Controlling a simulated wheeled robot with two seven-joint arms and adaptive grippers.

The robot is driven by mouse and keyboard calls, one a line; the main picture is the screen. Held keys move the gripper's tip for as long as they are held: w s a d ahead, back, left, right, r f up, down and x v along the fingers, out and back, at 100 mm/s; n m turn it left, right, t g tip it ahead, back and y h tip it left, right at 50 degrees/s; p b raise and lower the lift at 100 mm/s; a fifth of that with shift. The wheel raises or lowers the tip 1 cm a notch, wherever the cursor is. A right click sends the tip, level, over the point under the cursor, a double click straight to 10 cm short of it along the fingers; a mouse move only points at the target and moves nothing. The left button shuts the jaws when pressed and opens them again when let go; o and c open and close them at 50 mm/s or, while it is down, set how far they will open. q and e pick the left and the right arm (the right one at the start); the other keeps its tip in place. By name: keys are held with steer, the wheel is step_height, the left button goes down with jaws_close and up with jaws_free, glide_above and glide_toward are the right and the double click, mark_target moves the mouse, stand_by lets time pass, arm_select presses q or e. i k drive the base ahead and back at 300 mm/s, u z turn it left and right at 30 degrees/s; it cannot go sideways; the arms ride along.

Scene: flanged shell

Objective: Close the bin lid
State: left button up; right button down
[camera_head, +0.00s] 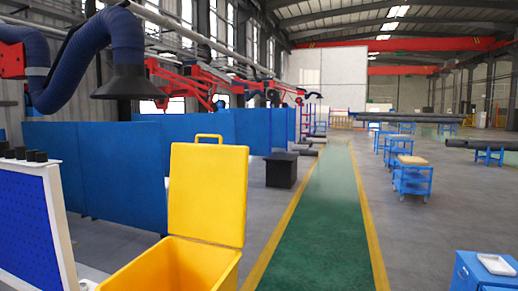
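A yellow bin (178,266) stands in the lower left of the head view, cut off by the bottom edge. Its yellow lid (207,193) stands upright at the back of the bin, so the bin is open. A yellow loop handle (208,138) sticks up from the lid's top edge. The bin's bottom and most of its inside are out of view. Neither of my grippers shows in this view.
A blue pegboard panel (30,225) in a pale frame stands left of the bin. Blue partitions (120,170) and a black box (281,170) are behind it. A blue cart with a white tray (495,264) is at lower right. The green walkway (325,220) is clear.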

mark_target(208, 183)
steer(key=z, duration=0.2)
steer(key=k, duration=0.55)
steer(key=z, duration=0.6)
steer(key=i, duration=1.6)
steer(key=u, duration=1.05)
steer(key=i, duration=0.9)
steer(key=u, duration=1)
